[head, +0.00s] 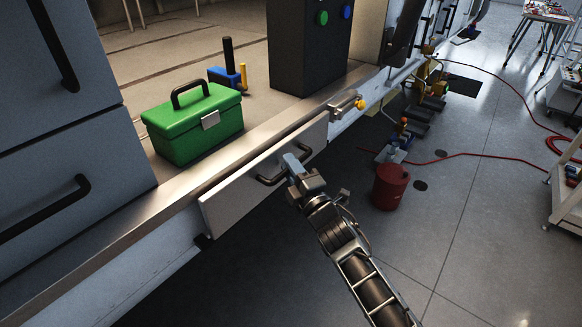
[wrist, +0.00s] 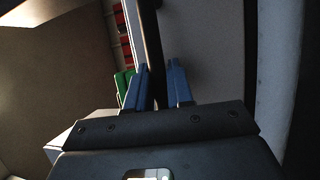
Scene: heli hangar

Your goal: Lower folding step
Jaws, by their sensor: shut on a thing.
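The folding step (head: 232,204) is a pale flat panel along the helicopter's sill in the head view. It looks folded up against the side, its broad face turned outward. A black bar handle (head: 267,181) is fixed on that face. My gripper (head: 291,163) is at the handle, with its fingers shut on it. In the wrist view, the dark handle bar (wrist: 152,45) runs between the blue fingers of my gripper (wrist: 160,86). The fingertips hide part of the handle.
A green toolbox (head: 192,125) sits on the cabin floor just behind the step. A latch with a yellow knob (head: 360,104) is to the step's right. Floor below the step looks clear.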

